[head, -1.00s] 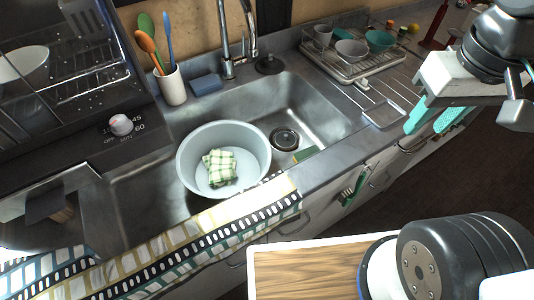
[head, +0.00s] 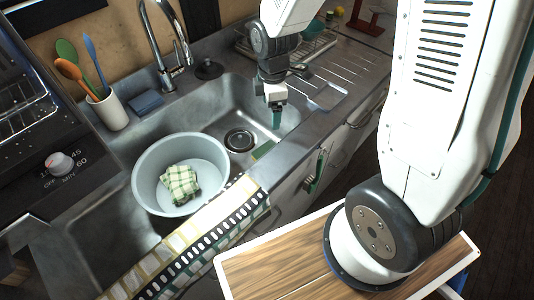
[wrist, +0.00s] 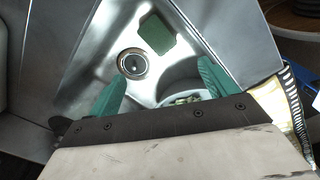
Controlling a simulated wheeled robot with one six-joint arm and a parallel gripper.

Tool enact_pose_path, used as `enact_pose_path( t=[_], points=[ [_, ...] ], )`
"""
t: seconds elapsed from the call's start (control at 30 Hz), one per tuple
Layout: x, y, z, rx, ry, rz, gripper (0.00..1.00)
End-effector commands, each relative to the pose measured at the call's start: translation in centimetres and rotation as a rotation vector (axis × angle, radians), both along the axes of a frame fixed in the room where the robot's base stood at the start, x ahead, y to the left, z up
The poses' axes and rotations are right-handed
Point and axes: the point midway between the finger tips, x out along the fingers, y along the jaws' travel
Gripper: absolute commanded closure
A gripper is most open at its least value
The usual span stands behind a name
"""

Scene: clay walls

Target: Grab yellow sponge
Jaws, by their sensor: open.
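A small sponge (head: 263,150) with a green top and a thin yellowish edge lies in the sink, by its front wall to the right of the drain. The wrist view shows its green face (wrist: 156,33) beyond the fingertips. My gripper (head: 277,119) points down over the right part of the sink. In the wrist view its two teal fingers (wrist: 163,72) are apart with nothing between them. The sponge is apart from the fingers.
A grey basin (head: 150,190) with a checked cloth (head: 180,184) stands in the sink, left of the drain (head: 239,140). A blue sponge (head: 146,103) lies behind the sink near the faucet (head: 168,75). A striped towel (head: 215,238) hangs over the front edge.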

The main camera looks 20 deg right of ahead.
Motion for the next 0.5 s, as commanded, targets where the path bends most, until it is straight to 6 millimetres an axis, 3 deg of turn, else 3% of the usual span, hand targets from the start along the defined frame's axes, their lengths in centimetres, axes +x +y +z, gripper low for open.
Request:
enact_pose_path(
  t=[0.03,0.2,0.33,0.5],
  points=[
    [0.5,0.2,-2.4,-0.002,0.015,0.075,0.15],
    [1.6,0.7,-8.1,-0.006,0.026,0.303,0.15],
    [1.9,0.9,-11.0,-0.008,0.031,0.418,0.15],
    [2.0,1.0,-12.9,-0.009,0.031,0.487,0.15]
  ],
)
